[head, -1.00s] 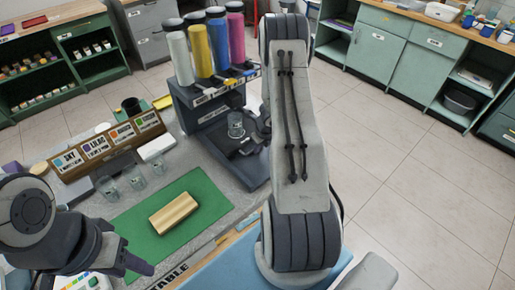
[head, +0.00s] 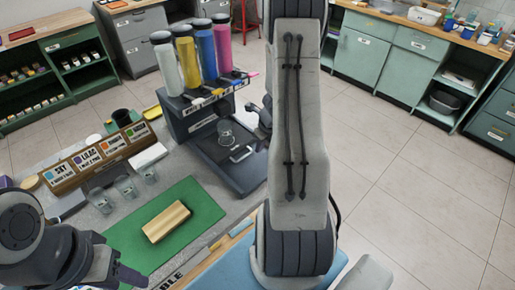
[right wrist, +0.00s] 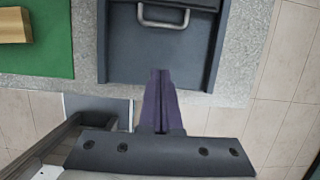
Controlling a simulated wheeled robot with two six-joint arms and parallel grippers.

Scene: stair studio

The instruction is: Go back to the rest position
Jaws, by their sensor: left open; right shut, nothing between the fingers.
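My right gripper (right wrist: 160,78) is shut with nothing between its purple-grey fingers in the right wrist view. It points toward the dark base of the drink stand, whose handle (right wrist: 164,20) is ahead of it. In the head view my right arm rises through the middle and hides most of that gripper. My left gripper (head: 125,274) is at the lower left in the head view, open and empty, near the front-left edge of the green mat (head: 203,201). A wooden block (head: 166,221) lies on the mat, apart from the left gripper.
The dark dispenser stand (head: 188,122) holds several coloured bottles; a clear glass (head: 225,132) stands on its base. Clear glasses (head: 126,187) and a labelled wooden rack (head: 92,160) stand left of it. Open tiled floor (head: 420,190) lies right, with green cabinets (head: 368,52) behind.

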